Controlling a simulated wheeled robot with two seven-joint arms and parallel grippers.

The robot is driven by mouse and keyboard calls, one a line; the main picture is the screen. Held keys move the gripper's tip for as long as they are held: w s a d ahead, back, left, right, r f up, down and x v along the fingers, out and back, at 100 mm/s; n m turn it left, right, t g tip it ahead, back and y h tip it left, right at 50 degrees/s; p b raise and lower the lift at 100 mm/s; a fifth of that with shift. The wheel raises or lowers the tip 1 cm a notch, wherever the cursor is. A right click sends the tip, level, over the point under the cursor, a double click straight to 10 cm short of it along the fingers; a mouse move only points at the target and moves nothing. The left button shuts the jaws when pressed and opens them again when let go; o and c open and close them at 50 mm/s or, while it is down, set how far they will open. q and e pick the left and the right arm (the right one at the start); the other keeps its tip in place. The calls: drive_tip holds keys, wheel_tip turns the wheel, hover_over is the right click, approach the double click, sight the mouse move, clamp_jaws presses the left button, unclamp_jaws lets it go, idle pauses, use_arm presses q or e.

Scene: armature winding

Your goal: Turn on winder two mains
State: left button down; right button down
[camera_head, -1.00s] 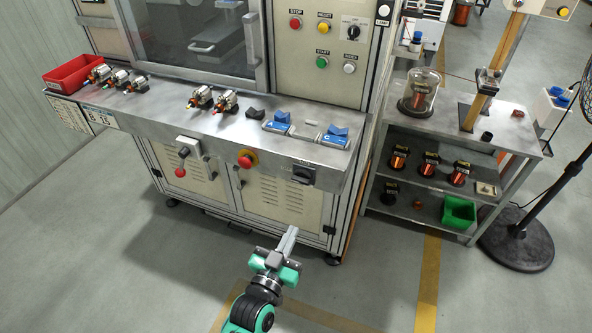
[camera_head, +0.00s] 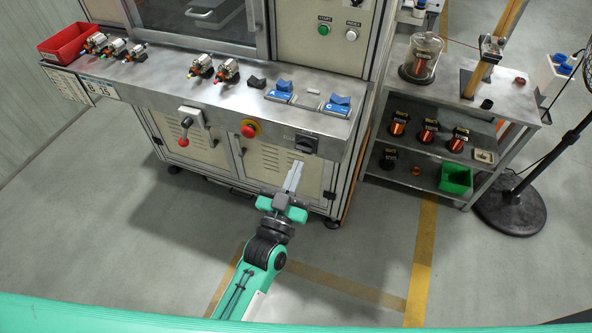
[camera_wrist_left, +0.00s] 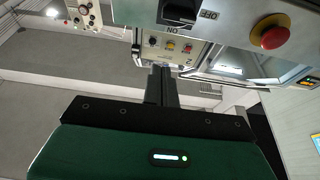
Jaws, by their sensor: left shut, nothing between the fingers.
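The winder (camera_head: 200,85) is a large grey and cream machine with a steel front ledge. A black rotary switch (camera_head: 306,144) sits on its front edge at the right. The wrist view shows this black switch (camera_wrist_left: 178,12) at the top, with ON and OFF lettering appearing inverted; I cannot tell its setting. My left gripper (camera_head: 294,175) is shut and empty, pointing up at the machine front just below the switch and apart from it. Its closed fingers also show in the left wrist view (camera_wrist_left: 161,82). My right gripper is not in view.
Left of the switch are a red mushroom button (camera_head: 249,129) on a yellow base and a red-knobbed lever (camera_head: 184,140). Blue rocker pieces (camera_head: 337,104) and several small motors lie on the ledge. A steel shelf (camera_head: 480,115) stands at the right. The floor in front is clear.

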sight(307, 142)
use_arm(q)
drive_tip(key=p+x, duration=0.2)
drive_tip(key=x, duration=0.6)
wheel_tip(307, 142, down, 3)
drive_tip(key=shift+s+r+p, duration=0.1)
drive_tip(key=shift+p, duration=0.25)
drive_tip(key=shift+f, duration=0.75)
